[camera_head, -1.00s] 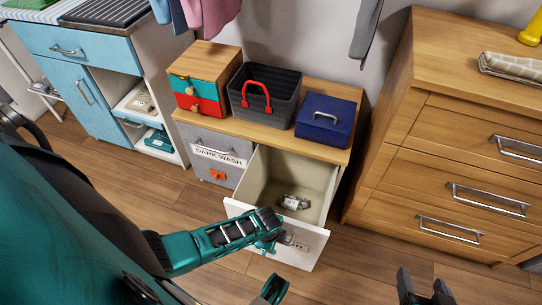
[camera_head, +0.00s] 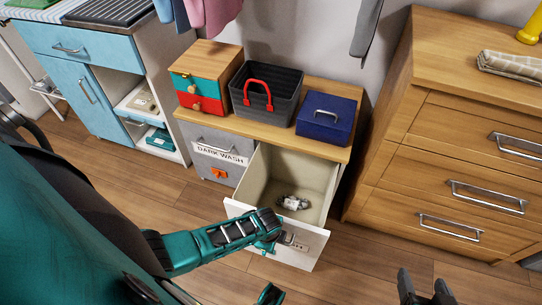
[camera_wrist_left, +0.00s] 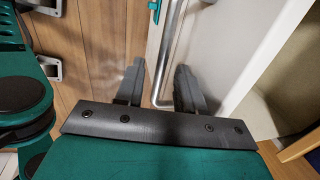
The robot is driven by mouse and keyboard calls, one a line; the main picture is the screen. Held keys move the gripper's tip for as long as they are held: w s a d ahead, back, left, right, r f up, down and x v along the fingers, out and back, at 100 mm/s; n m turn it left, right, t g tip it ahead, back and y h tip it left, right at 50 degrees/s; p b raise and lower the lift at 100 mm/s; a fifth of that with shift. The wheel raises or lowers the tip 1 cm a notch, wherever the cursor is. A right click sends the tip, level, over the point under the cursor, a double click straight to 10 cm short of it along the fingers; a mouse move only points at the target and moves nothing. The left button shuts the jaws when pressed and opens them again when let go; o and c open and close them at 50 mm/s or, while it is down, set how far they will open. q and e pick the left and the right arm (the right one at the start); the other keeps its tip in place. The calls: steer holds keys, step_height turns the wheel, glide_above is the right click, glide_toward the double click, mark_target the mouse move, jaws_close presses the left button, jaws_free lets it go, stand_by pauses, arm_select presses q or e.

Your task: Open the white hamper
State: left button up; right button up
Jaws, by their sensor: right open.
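The white hamper (camera_head: 313,252) is a pull-out bin in the wooden-topped unit, tilted or drawn well out with its cream inside showing. A small grey-white crumpled item (camera_head: 292,203) lies in it. My left gripper (camera_head: 283,240) is at the hamper's front, by its handle. In the left wrist view the metal handle (camera_wrist_left: 168,60) runs between the two dark fingers (camera_wrist_left: 163,92), which stand apart with gaps beside the bar. My right gripper (camera_head: 424,288) is open and empty over the floor at the bottom right.
A grey hamper labelled DARK WASH (camera_head: 216,160) is closed to the left. A dark basket (camera_head: 265,90), a blue box (camera_head: 326,120) and a small drawer box (camera_head: 203,75) stand on top. A wooden dresser (camera_head: 440,150) stands close on the right. Floor in front is clear.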

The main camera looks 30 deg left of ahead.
arm_select(q)
steer(key=shift+r, duration=0.1)
step_height(320, 180, up, 12)
steer(key=s+p, duration=0.2)
steer(key=p, duration=0.5)
steer(key=shift+s+d+r, duration=0.2)
steer(key=shift+d, duration=0.1)
arm_select(e)
steer(key=shift+h, duration=0.5)
steer(key=d+r, duration=0.1)
steer(key=s+d+r, duration=0.1)
steer(key=shift+s+d+r, duration=0.2)
steer(key=shift+d+r, duration=0.15)
steer(key=shift+r, duration=0.05)
steer(key=shift+a+r, duration=0.1)
